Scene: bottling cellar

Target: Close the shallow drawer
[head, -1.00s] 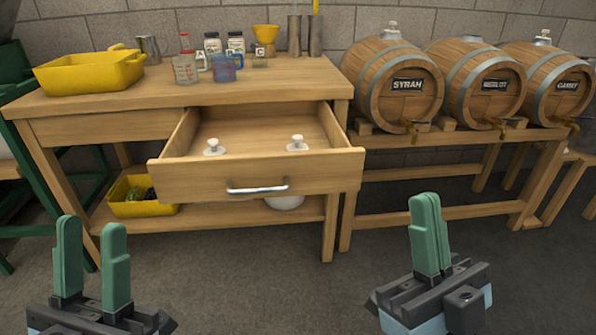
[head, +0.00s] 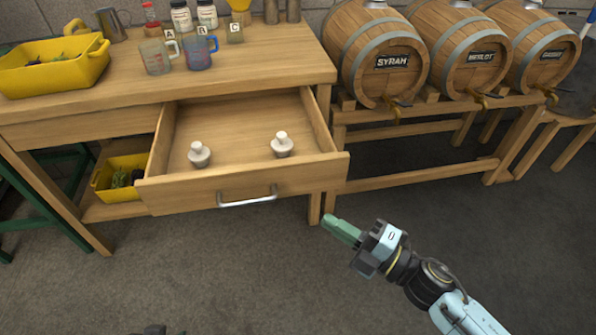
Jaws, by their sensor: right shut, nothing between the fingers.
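The shallow wooden drawer (head: 240,187) is pulled well out of the workbench, in the middle of the head view. Its front carries a silver bar handle (head: 247,199). Two pale stoppers, a left one (head: 199,154) and a right one (head: 282,145), stand inside it. My right gripper (head: 330,226) is shut and empty, with green fingers pointing left. It is below and right of the drawer front's right end, apart from the handle. Of my left arm only a dark sliver shows at the bottom edge; its fingers are not visible.
The workbench (head: 250,65) holds a yellow tub (head: 55,75), a clear jug (head: 157,60), a blue jug (head: 200,55) and jars. Another yellow tub (head: 122,175) is on the lower shelf. Barrels (head: 380,55) rest on a rack at right. The floor in front is clear.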

